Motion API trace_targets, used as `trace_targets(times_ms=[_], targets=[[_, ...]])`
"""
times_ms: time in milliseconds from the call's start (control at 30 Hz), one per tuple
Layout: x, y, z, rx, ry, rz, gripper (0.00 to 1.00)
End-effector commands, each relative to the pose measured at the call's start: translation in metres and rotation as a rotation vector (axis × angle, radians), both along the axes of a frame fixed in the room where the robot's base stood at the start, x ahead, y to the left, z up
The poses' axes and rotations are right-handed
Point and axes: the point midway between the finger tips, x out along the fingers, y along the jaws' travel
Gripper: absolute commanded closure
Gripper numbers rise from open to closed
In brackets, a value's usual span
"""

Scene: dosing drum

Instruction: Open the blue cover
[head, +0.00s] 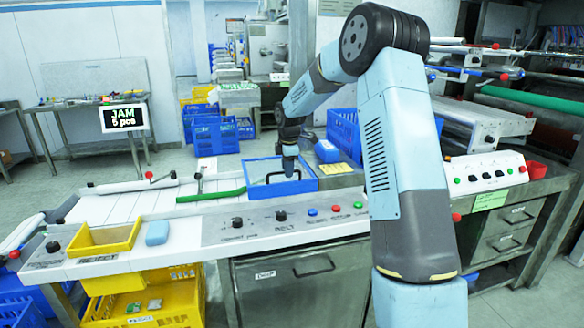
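The blue cover (283,189) is a blue-framed rectangle with a pale panel, at the right part of the white belt. A thin dark handle (268,178) shows on it. My gripper (288,171) points down at the cover, right by the handle. In this view I cannot tell whether its fingers touch the handle or are open or shut. The cover looks level in its place, and what is under it is hidden.
A control panel (262,217) with knobs and buttons runs in front of the belt. A green bar (211,196) lies left of the cover. A yellow reject bin (103,238) and a light-blue block (157,233) are at front left. A JAM sign (123,116) stands behind.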

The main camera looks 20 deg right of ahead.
Motion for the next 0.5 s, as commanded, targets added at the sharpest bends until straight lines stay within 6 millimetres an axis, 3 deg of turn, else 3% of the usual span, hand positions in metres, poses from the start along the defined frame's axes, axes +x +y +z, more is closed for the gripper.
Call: trace_targets(times_ms=[200, 500], targets=[[0.0000, 0.0001, 0.0001, 0.000, 0.000, 0.000, 0.63], [-0.0001, 0.0002, 0.0003, 0.000, 0.000, 0.001, 0.92]])
